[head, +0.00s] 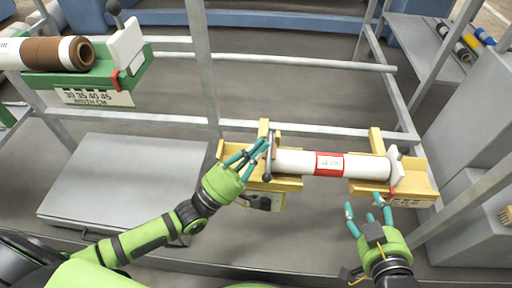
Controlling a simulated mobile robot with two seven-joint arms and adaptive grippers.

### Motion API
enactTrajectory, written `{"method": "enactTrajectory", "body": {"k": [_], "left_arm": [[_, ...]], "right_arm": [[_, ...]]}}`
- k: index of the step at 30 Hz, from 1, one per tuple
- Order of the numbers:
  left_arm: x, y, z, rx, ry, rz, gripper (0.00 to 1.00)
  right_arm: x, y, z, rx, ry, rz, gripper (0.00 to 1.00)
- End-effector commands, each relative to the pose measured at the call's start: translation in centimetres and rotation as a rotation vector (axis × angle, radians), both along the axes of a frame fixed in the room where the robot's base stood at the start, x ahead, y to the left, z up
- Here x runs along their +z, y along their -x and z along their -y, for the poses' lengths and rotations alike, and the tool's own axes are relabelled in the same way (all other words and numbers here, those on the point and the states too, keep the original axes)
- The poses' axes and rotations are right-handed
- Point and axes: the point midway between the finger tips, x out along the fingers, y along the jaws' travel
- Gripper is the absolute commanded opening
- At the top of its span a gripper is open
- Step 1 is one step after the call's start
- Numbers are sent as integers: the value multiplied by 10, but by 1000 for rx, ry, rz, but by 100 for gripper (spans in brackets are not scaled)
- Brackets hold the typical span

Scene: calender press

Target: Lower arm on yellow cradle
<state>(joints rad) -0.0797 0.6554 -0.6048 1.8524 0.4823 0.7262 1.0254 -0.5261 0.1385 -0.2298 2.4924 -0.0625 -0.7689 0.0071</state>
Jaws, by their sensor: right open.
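The yellow cradle (416,181) holds a white roll (357,166) with a red-banded label, lying roughly level across it. A dark bar-like arm (268,167) stands at the roll's left end. My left gripper (263,147) has its teal fingertips at this arm's upper part; they overlap it in the picture, and I cannot tell whether they grip it. A white plate (396,163) with a small red part stands at the roll's right end. My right gripper (370,203) is open and empty, just in front of the cradle's right part.
A green cradle (137,76) at upper left carries a brown roll (50,54) and a white plate with a black knob (115,8). Grey frame posts and rails surround the cradles. A grey slab (125,180) lies at left. Rolls lie on the right-hand shelf (415,50).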

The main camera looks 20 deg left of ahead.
Motion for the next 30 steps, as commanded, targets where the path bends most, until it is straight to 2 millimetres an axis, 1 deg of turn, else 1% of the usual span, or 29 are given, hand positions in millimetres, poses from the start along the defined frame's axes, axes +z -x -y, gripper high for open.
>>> {"method": "enactTrajectory", "body": {"k": [5, 8, 15, 21, 25, 30], "left_arm": [[-8, 8, -6, 0, -3, -4, 0], [-17, 20, -15, 0, -4, -5, 0], [-44, 55, -43, 1, -3, -6, 0], [-59, 75, -58, 0, -1, -2, 0], [-62, 80, -62, 0, -1, 0, 0], [-63, 81, -63, 0, 0, 0, 0]], "right_arm": [[0, 0, 0, 0, 0, -1, 58], [0, 0, 0, 0, 0, -1, 58], [0, 0, 0, 0, 0, -2, 58], [0, 0, 0, 0, 0, -2, 58], [0, 0, 0, 0, 0, -2, 58], [0, 0, 0, 0, 0, -1, 58]]}}
